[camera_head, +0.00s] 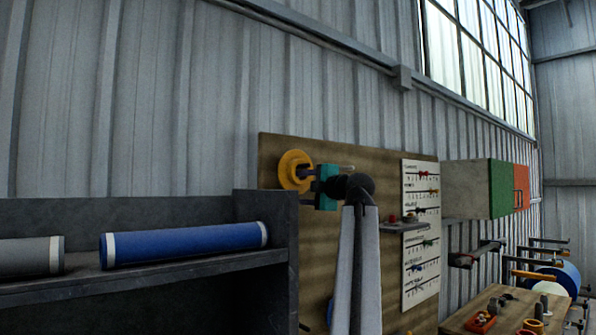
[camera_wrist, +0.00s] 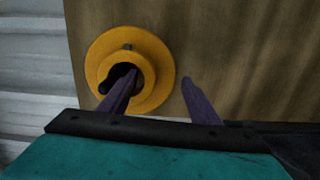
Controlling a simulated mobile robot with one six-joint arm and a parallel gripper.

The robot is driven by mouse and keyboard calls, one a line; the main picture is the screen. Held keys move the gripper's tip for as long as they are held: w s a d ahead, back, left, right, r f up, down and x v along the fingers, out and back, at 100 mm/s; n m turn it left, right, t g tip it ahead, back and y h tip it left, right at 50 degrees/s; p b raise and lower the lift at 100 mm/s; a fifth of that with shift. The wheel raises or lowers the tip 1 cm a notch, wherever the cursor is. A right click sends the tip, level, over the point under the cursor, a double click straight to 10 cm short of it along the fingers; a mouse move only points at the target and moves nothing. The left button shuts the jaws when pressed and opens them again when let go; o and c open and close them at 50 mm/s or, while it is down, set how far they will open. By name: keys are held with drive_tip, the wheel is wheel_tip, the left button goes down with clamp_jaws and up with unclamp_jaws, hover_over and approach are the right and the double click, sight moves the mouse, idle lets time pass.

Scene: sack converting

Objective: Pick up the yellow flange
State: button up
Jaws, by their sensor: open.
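The yellow flange (camera_head: 295,170) is a round stepped disc with a centre hole, at the upper left of the wooden board in the head view. In the wrist view the flange (camera_wrist: 152,62) faces me, with a dark peg or opening at its centre. My gripper (camera_wrist: 160,85) is open. Its left finger overlaps the flange's hole in the picture, and its right finger is just outside the flange's right rim. I cannot tell whether either finger touches it. In the head view my gripper (camera_head: 312,178) is right beside the flange, its fingers mostly hidden.
The wooden board (camera_head: 285,240) stands behind the flange. A white chart panel (camera_head: 421,270) and a small shelf (camera_head: 405,227) are to the right. A dark shelf (camera_head: 200,263) with a blue roll (camera_head: 185,244) is at left. A workbench (camera_head: 500,305) with several parts is lower right.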

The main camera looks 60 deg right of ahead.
drive_tip(key=shift+p+x, duration=0.4)
drive_tip(key=shift+x, duration=1.05)
clamp_jaws()
drive_tip(key=shift+r, duration=0.1)
